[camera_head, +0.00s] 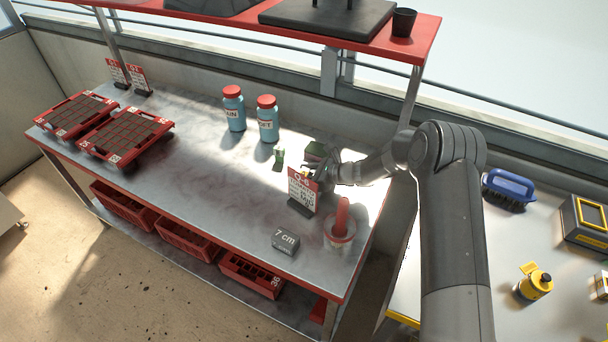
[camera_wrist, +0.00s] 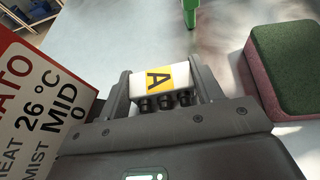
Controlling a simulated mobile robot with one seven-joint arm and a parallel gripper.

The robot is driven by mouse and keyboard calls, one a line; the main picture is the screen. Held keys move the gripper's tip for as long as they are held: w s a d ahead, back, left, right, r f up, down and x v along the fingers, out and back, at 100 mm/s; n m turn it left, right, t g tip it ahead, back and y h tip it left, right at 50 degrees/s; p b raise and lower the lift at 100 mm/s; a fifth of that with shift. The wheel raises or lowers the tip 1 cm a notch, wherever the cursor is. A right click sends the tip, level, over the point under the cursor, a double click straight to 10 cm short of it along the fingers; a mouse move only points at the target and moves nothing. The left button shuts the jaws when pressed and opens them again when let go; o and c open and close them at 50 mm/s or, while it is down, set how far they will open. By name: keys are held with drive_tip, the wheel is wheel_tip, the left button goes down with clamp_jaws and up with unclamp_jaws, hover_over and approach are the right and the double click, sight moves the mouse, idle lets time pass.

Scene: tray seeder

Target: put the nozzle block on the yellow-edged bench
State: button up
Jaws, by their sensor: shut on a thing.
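The nozzle block (camera_wrist: 160,82) is white with a yellow label marked "A" and a row of black nozzles. In the wrist view my gripper (camera_wrist: 163,92) is shut on it, one finger at each end. In the head view my gripper (camera_head: 324,172) is low over the right end of the red-edged bench (camera_head: 215,185), behind a red-and-white sign card (camera_head: 302,188). The block cannot be made out clearly there. The yellow-edged bench (camera_head: 465,255) is at the right, partly hidden behind my arm.
The card (camera_wrist: 35,95) stands close left of my gripper, a green-and-red sponge (camera_wrist: 288,65) close right. A red-handled pot (camera_head: 341,235) and a "7 cm" block (camera_head: 285,241) are nearby.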

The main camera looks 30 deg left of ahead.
drive_tip(key=o, duration=1.1)
drive_tip(key=shift+f, duration=0.1)
drive_tip(key=shift+c, duration=0.2)
drive_tip(key=v, duration=1.1)
drive_tip(key=shift+w+f, duration=0.15)
drive_tip(key=shift+f, duration=0.25)
drive_tip(key=s+d+r+n+t+h, duration=0.1)
drive_tip(key=s+d+r+n+h, duration=0.3)
drive_tip(key=d+r, duration=0.55)
drive_tip(key=s+d+r+n+h, duration=0.2)
drive_tip(key=s+d+r+n, duration=0.45)
drive_tip(key=r, duration=0.55)
drive_tip(key=s+d+r+n+t+h, duration=0.3)
drive_tip(key=s+d+r, duration=0.1)
drive_tip(key=s+d, duration=0.6)
drive_tip(key=s+d+r+n+t+h, duration=0.3)
drive_tip(key=s+d+r+h, duration=0.1)
drive_tip(key=s+d, duration=0.6)
drive_tip(key=shift+s+d+r, duration=0.15)
drive_tip(key=shift+d+r, duration=0.25)
drive_tip(key=shift+d, duration=0.5)
drive_tip(key=shift+o, duration=0.4)
drive_tip(key=shift+s+d+h, duration=0.2)
drive_tip(key=shift+d+h, duration=0.05)
drive_tip(key=shift+h, duration=0.05)
